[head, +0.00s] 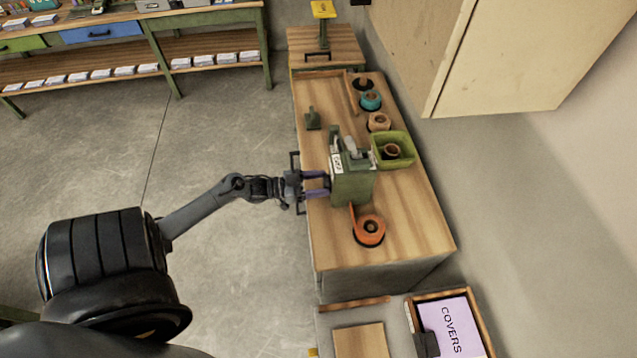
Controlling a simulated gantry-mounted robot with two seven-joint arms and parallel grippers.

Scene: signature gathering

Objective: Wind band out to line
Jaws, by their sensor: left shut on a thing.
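An orange roll of band (370,230) lies near the front end of the wooden bench, with a dark hub in its middle. A short orange strip (352,213) rises from its left side toward a green boxy device (352,187). The device stands upright behind the roll, with a white label on its upper part. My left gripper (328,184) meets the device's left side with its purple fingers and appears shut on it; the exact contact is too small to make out. I cannot make out a line mark. My right gripper is not in view.
A green bin (393,150) holding a roll stands behind the device. A tan roll (378,122), a teal roll (370,100) and a small dark green block (313,120) are farther back. A wall cabinet (500,50) overhangs at right. A COVERS tray (450,325) is in front.

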